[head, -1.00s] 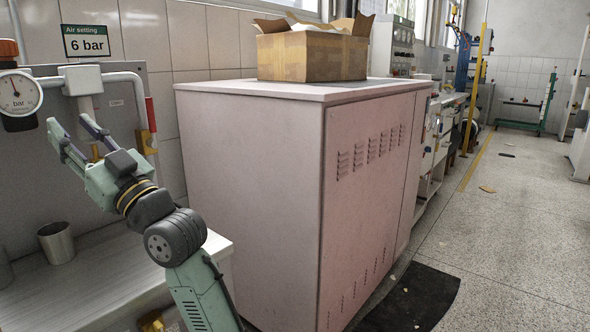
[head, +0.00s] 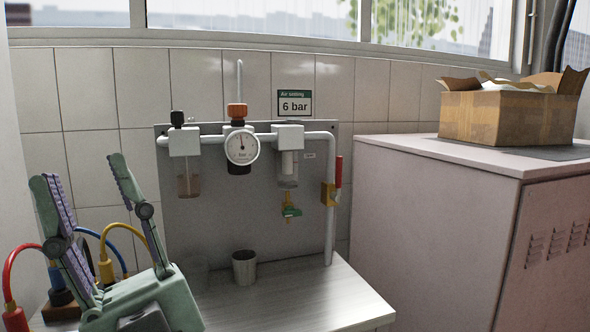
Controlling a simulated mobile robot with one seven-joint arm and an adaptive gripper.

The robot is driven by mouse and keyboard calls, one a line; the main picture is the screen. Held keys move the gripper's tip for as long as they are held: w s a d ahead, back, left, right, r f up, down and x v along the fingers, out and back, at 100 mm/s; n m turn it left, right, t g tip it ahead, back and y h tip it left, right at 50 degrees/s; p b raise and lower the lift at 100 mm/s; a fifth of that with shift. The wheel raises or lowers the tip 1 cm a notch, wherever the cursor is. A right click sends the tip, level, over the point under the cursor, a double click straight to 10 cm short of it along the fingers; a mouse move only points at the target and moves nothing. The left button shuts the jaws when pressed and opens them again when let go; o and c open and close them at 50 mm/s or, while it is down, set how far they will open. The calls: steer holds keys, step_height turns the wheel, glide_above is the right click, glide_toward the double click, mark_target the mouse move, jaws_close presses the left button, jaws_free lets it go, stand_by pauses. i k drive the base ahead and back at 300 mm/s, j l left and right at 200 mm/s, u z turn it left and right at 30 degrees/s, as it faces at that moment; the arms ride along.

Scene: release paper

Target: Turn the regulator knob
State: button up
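The orange regulator knob (head: 237,111) sits on top of the regulator, above the round white pressure gauge (head: 242,146), in the middle of the grey panel (head: 222,215). The gauge needle points roughly straight up. A sign (head: 294,104) on the tiles reads "Air setting 6 bar". My gripper (head: 80,168) is at the lower left, in front of and left of the panel. Its two fingers point up and stand wide apart with nothing between them. It is apart from the knob.
A metal cup (head: 244,267) stands on the bench (head: 295,295) below the panel. A red-handled valve (head: 337,180) and a green valve (head: 291,211) are at the panel's right. Coloured hoses (head: 112,240) rise behind my gripper. A pink cabinet (head: 430,225) carrying a cardboard box (head: 508,113) stands right.

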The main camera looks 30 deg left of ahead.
mark_target(237, 112)
steer(key=i+u, duration=0.1)
steer(key=u, duration=0.7)
steer(key=i+u, duration=0.15)
steer(key=u, duration=0.25)
